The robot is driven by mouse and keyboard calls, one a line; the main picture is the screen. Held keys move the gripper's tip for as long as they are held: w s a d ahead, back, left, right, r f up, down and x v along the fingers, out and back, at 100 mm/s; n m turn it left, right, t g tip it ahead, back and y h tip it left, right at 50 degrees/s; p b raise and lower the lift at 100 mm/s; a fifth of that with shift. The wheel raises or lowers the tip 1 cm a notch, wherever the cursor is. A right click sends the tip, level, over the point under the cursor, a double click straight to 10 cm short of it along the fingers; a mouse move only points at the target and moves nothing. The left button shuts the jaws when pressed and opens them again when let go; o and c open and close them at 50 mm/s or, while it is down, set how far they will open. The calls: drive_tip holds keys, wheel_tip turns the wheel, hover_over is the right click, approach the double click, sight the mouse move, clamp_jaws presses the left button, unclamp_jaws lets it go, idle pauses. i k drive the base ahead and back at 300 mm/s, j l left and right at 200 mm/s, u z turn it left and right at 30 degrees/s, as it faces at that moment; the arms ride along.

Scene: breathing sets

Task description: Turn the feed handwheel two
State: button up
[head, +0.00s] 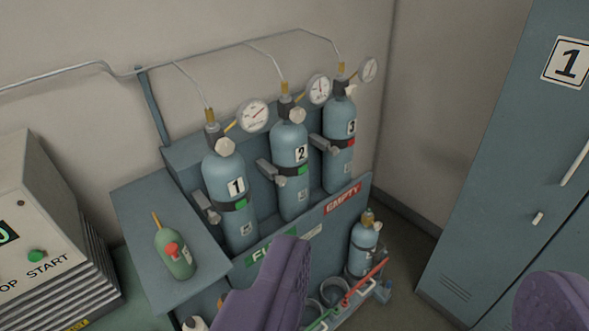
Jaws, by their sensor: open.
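Blue cylinder 2 (291,165) stands in the middle of a rack, between cylinder 1 (230,208) and cylinder 3 (339,165). A pale, many-sided knob (298,115) sits at the front of its top valve, likely its handwheel. A round gauge (319,89) stands beside it. A green tag (303,170) is on its dark band. My gripper (420,262) shows as two purple fingers, wide apart with nothing between them. They are in the near foreground, lower in the picture than the knob and apart from it. The right finger is cut by the frame edge.
A grey-blue locker (520,160) marked 1 stands at right. A small green bottle (174,254) lies on the side shelf at left. A control box (35,230) is at far left. Another cylinder (362,248) stands low in front, below the EMPTY label.

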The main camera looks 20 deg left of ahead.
sight(297, 115)
drive_tip(key=i+u, duration=0.15)
drive_tip(key=i, duration=0.25)
drive_tip(key=i+l+u, duration=0.15)
drive_tip(key=i, duration=0.3)
drive_tip(key=i+l+u, duration=0.15)
drive_tip(key=i, duration=0.25)
drive_tip(key=i+l+u, duration=0.15)
drive_tip(key=i, duration=0.25)
